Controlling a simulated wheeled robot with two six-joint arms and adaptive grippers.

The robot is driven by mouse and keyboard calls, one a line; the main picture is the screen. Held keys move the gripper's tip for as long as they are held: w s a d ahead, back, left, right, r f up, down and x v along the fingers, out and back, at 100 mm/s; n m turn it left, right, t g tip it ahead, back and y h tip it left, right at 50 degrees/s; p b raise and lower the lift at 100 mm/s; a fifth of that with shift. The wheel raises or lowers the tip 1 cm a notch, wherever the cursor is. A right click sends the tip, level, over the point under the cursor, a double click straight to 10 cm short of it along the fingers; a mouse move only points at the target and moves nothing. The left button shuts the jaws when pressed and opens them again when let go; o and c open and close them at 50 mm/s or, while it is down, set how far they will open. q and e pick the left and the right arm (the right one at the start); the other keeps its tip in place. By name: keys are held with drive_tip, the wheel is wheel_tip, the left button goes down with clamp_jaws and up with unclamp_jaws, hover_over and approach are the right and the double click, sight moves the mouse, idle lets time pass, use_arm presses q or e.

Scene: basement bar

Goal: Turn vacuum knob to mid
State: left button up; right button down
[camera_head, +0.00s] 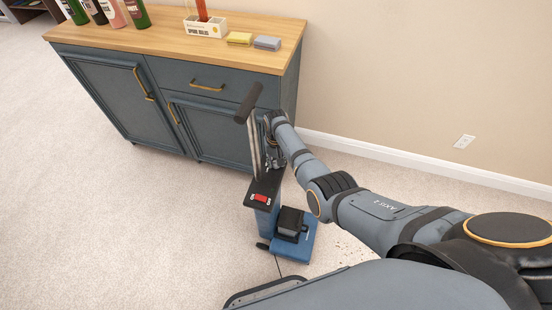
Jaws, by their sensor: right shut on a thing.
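A blue and black upright vacuum (265,219) stands on the carpet in front of the cabinet. Its black handle grip (248,103) tilts up at the top of thin metal tubes. A small red panel with white marks (261,198) sits on its dark upper face. A black block (290,223) is on its blue base. I cannot make out which part is the knob, or its setting. My right gripper (271,153) is at the tubes below the grip, shut on the vacuum's handle; its fingertips are partly hidden. My left gripper is not in view.
A blue-grey cabinet (213,128) with a wooden top stands close behind the vacuum. Bottles, a white holder (205,27), a yellow sponge (239,38) and a grey sponge (267,43) are on it. Crumbs (352,246) lie on the carpet at right. The carpet at left is clear.

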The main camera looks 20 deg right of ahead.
drive_tip(key=shift+m+p, duration=0.45)
drive_tip(key=shift+m, duration=1.55)
drive_tip(key=c, duration=1)
unclamp_jaws()
wheel_tip(320, 180, up, 8)
drive_tip(key=shift+f, duration=0.25)
